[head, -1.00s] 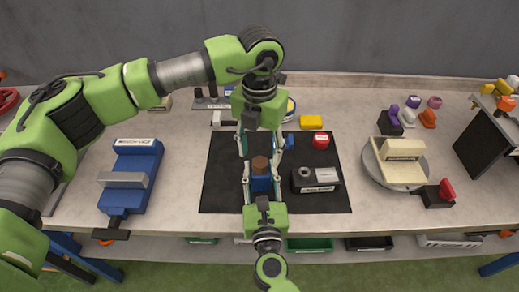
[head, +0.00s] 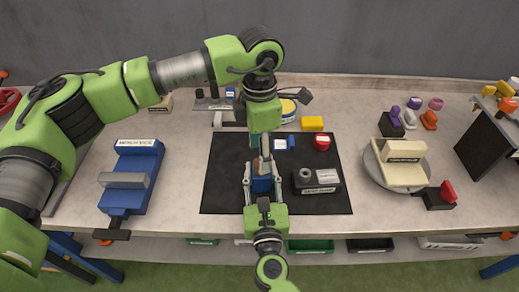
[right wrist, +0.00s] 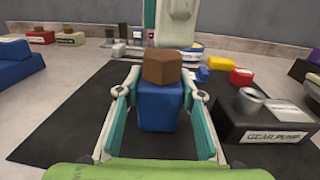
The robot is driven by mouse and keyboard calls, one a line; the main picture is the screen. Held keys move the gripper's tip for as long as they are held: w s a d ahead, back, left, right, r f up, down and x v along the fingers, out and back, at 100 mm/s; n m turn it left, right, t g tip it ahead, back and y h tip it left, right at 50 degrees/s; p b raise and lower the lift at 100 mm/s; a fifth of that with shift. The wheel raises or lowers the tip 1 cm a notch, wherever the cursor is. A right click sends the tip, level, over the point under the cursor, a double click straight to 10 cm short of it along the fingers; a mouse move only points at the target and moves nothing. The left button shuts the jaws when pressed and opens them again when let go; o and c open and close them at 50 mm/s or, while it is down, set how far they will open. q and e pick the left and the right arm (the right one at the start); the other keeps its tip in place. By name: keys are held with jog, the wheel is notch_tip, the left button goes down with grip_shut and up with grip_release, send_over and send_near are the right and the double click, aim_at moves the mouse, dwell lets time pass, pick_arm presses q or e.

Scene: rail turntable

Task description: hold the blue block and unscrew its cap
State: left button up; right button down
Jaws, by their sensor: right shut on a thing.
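The blue block (head: 262,184) stands on the black mat (head: 225,180). In the right wrist view the block (right wrist: 162,108) is between the fingers of my right gripper (right wrist: 163,125), which is shut on its sides. The brown cap (right wrist: 162,69) sits on top of the block, a little turned relative to it. In the head view my right gripper (head: 262,190) reaches in from the front. My left gripper (head: 265,150) is above and just behind the cap, mostly covering it. Its fingers are seen edge-on, so their opening cannot be told.
A blue vise (head: 132,175) is at left and a round turntable (head: 377,172) at right. The mat's left part is clear.

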pick_arm(q)
jog(key=m, duration=0.4)
jog(key=shift+w+m, duration=0.1)
jog(key=shift+m, duration=0.3)
jog(key=m, duration=0.3)
jog(key=shift+m, duration=0.3)
jog(key=shift+f, duration=0.15)
jog(key=shift+f, duration=1.9)
jog(key=c, duration=1.3)
jog(key=n, duration=0.5)
jog(key=shift+c, duration=0.6)
jog(key=shift+n, duration=0.5)
